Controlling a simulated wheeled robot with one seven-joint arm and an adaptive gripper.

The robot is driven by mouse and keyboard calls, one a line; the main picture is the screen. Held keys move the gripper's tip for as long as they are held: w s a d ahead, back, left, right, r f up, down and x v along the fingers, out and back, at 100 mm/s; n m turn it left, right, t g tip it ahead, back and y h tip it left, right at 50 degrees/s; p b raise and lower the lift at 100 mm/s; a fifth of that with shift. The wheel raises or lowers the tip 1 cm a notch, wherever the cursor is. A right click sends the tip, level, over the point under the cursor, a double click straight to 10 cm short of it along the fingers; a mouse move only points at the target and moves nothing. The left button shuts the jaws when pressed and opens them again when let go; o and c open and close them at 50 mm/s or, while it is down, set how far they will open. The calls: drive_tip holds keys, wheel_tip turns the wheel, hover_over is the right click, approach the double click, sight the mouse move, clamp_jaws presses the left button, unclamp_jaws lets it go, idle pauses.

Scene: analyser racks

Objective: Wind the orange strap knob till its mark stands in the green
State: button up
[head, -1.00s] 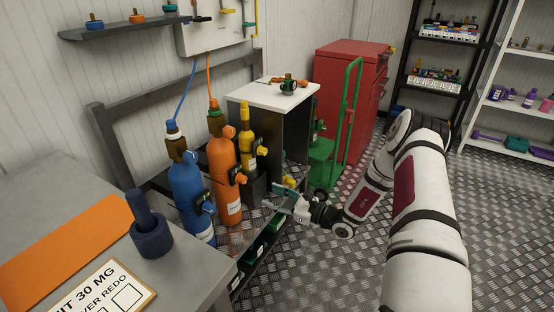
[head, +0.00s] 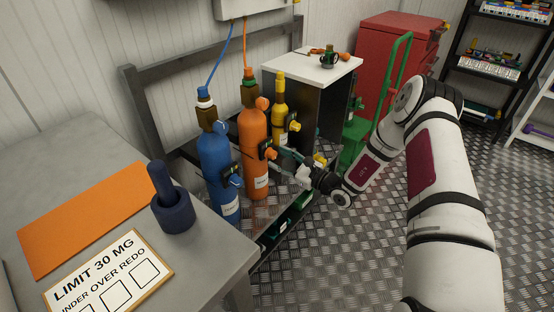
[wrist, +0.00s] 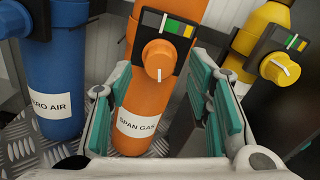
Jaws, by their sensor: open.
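The orange cylinder (head: 252,140), labelled SPAN GAS in the wrist view (wrist: 137,125), stands upright between a blue and a yellow one. Its orange strap knob (wrist: 160,60) sits on a dark plate (wrist: 168,28) with a coloured strip that includes green. The knob's white mark points down, away from the strip above. In the head view the knob (head: 270,153) is small, close to my gripper (head: 287,160). My gripper (wrist: 165,100) is open and empty. In the wrist view its teal-padded fingers frame the cylinder left and right, with the knob ahead of them, apart from both pads.
The blue cylinder (head: 214,160) has a blue knob (wrist: 72,82); the yellow cylinder (head: 279,105) has its own yellow knob (wrist: 280,68). A grey bench (head: 75,150) with a dark blue mortar (head: 174,211) is at left. A white-topped cabinet (head: 312,68) stands behind.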

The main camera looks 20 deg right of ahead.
drive_tip(key=shift+x, duration=1)
clamp_jaws()
drive_tip(key=shift+m, duration=0.4)
drive_tip(key=m+p, duration=0.1)
drive_tip(key=m, duration=0.2)
drive_tip(key=shift+s+m, duration=0.1)
drive_tip(key=shift+m, duration=0.3)
drive_tip(key=m+p, duration=0.1)
drive_tip(key=m, duration=0.4)
